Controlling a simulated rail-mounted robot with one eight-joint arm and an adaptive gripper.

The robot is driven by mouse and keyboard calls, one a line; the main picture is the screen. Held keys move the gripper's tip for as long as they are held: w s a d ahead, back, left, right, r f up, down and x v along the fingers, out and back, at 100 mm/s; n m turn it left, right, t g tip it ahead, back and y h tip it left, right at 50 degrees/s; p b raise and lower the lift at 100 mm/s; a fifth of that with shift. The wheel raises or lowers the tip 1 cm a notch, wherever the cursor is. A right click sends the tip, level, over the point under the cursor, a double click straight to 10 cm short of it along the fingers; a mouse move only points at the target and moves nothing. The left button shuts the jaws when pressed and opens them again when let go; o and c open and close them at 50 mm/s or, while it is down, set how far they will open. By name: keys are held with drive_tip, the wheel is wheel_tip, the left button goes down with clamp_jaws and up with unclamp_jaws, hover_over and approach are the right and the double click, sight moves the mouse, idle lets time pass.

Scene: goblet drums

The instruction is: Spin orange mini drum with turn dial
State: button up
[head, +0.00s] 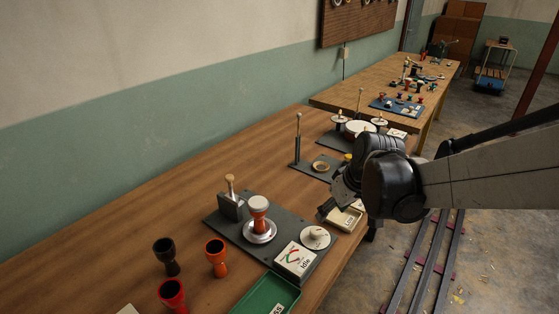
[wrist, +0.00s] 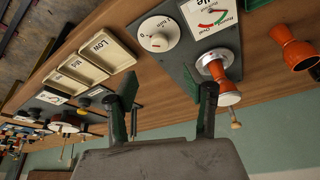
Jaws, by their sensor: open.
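An orange mini drum (head: 259,222) with a pale head stands upright on a round silver turntable (head: 259,236) on a dark base plate. In the wrist view the drum (wrist: 226,92) and turntable appear at the right. The white turn dial (head: 315,238) is on the same plate, right of the drum; its face (wrist: 157,34) has a dark centre and a 0 mark. My gripper (wrist: 168,86) is open and empty, apart from dial and drum. In the head view it is beyond the dial, partly hidden by my wrist.
Loose black (head: 166,256), orange (head: 216,257) and red (head: 172,295) goblet drums stand left of the plate. A green tray (head: 268,297) is in front. Cream trays (wrist: 104,47), one marked "Low", lie beside the plate. Other fixtures stand farther along the bench.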

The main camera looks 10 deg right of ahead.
sight(316, 231)
drive_tip(key=b+x, duration=0.2)
drive_tip(key=x, duration=1.1)
drive_tip(key=shift+w, duration=0.15)
drive_tip(key=c, duration=1.1)
